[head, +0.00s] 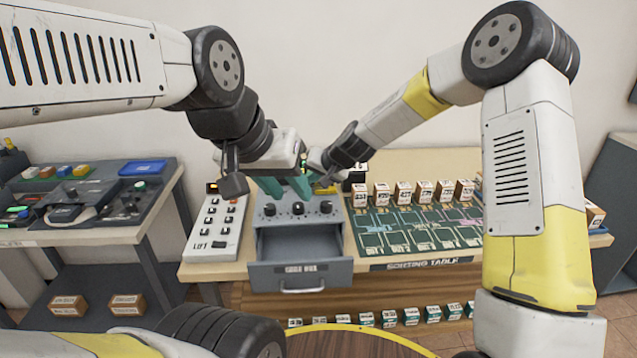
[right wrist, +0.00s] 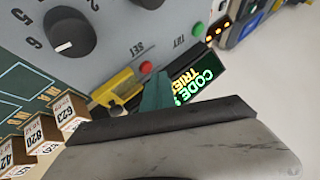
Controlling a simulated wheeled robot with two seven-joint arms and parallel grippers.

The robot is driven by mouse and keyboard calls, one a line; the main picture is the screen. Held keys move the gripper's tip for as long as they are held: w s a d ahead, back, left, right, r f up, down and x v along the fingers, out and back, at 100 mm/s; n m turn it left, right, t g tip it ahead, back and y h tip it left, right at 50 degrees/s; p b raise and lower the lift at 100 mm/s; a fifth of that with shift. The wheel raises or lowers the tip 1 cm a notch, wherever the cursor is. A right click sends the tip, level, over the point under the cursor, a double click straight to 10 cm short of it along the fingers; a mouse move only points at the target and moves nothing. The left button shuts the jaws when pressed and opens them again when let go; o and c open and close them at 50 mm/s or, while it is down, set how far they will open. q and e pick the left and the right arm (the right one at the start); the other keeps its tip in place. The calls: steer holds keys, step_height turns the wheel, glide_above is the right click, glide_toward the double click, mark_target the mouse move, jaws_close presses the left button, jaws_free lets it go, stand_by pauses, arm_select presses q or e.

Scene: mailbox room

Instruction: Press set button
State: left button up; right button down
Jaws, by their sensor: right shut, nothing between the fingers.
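The grey code box (head: 330,213) stands on the sorting table with dials on its panel and its drawer (head: 300,275) pulled out and empty. In the right wrist view, the red button (right wrist: 146,67) lies near the SET lettering, and a green button (right wrist: 198,28) lies near the TRY lettering. My right gripper (right wrist: 150,97) is shut and empty, its teal tips close to the red button; I cannot tell whether they touch it. My left gripper (head: 286,187) is over the box's dials, its teal fingers apart and empty.
A lit display (right wrist: 198,80) and a yellow part (right wrist: 113,86) are beside the right fingertips. A white keypad (head: 216,228) stands left of the box. Several numbered small boxes (head: 403,192) line the sorting table (head: 425,264) at right.

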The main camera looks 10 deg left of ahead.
steer(key=shift+r, duration=0.15)
steer(key=shift+r, duration=2.5)
steer(key=s+d+r+h, duration=0.1)
steer(key=s+d+r, duration=0.55)
steer(key=d, duration=0.25)
steer(key=s+d+r+h, duration=0.2)
steer(key=s+d+r, duration=0.45)
steer(key=d, duration=0.35)
steer(key=s+d+h, duration=0.1)
steer(key=s+d, duration=0.5)
steer(key=s, duration=0.3)
steer(key=s+d+f+h, duration=0.1)
steer(key=s+d, duration=0.6)
steer(key=s, duration=0.3)
steer(key=shift+s+d+m+t, duration=0.25)
steer(key=shift+m+t, duration=0.05)
steer(key=shift+m, duration=0.1)
